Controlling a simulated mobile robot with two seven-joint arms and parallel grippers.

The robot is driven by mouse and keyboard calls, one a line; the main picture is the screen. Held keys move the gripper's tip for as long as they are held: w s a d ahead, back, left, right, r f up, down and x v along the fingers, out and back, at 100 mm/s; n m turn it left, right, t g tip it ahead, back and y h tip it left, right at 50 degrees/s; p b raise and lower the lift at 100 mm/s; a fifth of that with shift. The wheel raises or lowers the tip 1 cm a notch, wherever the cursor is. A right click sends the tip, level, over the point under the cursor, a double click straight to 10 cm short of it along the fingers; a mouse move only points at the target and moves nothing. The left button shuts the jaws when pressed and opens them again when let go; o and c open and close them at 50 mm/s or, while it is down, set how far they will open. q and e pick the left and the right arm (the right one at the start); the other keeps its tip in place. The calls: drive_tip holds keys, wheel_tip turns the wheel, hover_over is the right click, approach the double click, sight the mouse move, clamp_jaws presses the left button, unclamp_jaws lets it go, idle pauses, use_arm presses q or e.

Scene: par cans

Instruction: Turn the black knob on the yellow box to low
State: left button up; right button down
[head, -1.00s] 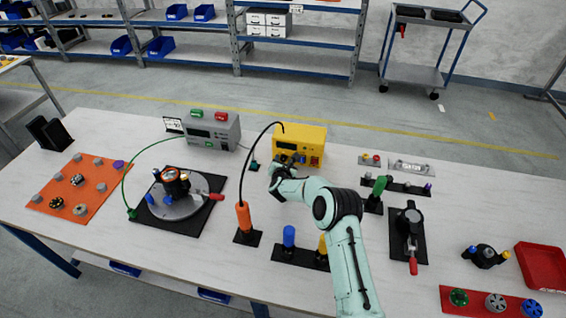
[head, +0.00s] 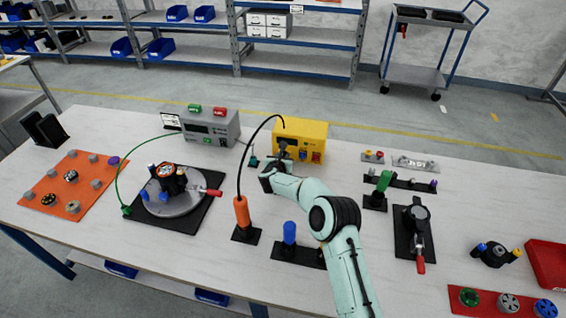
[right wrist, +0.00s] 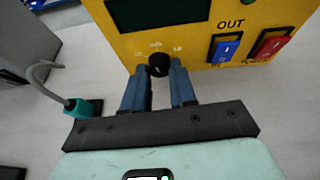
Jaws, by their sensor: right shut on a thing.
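The yellow box (head: 312,134) stands at the back of the table, with a dark display and a blue and a red switch on its front. The black knob (right wrist: 158,64) is on the box's front, below the display, in the right wrist view; small marks sit around it, too small to read surely. My right gripper (right wrist: 160,72) has its two blue fingers on either side of the knob and is shut on it. In the head view the right gripper (head: 282,156) is in front of the box and hides the knob. My left gripper is not in view.
A grey box (head: 210,126) stands left of the yellow box. A teal plug (right wrist: 82,108) with a grey cable lies left of my right gripper. An orange-handled tool (head: 241,212) with a black cable and a blue-capped post (head: 289,233) stand in front.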

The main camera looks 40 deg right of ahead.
drive_tip(key=n+p, duration=0.1)
drive_tip(key=n+g+h+p, duration=0.1)
drive_tip(key=n+p, duration=0.1)
drive_tip(key=shift+w+a+r+g+h, duration=0.2)
drive_tip(key=shift+w+r+g+h, duration=0.1)
drive_tip(key=shift+g, duration=0.1)
drive_tip(key=shift+w+f+n+g+h+p, duration=0.15)
drive_tip(key=shift+n+g+h+p, duration=0.4)
drive_tip(key=shift+n+p, duration=0.55)
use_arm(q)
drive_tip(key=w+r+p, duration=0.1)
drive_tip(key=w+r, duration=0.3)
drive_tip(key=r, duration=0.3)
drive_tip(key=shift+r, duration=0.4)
use_arm(e)
drive_tip(key=shift+f+n+g+h, duration=0.1)
drive_tip(key=shift+n+g+h, duration=0.15)
drive_tip(key=shift+n+h, duration=0.4)
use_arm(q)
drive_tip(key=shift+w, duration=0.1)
use_arm(e)
drive_tip(key=c, duration=0.9)
unclamp_jaws()
drive_tip(key=shift+f, duration=0.1)
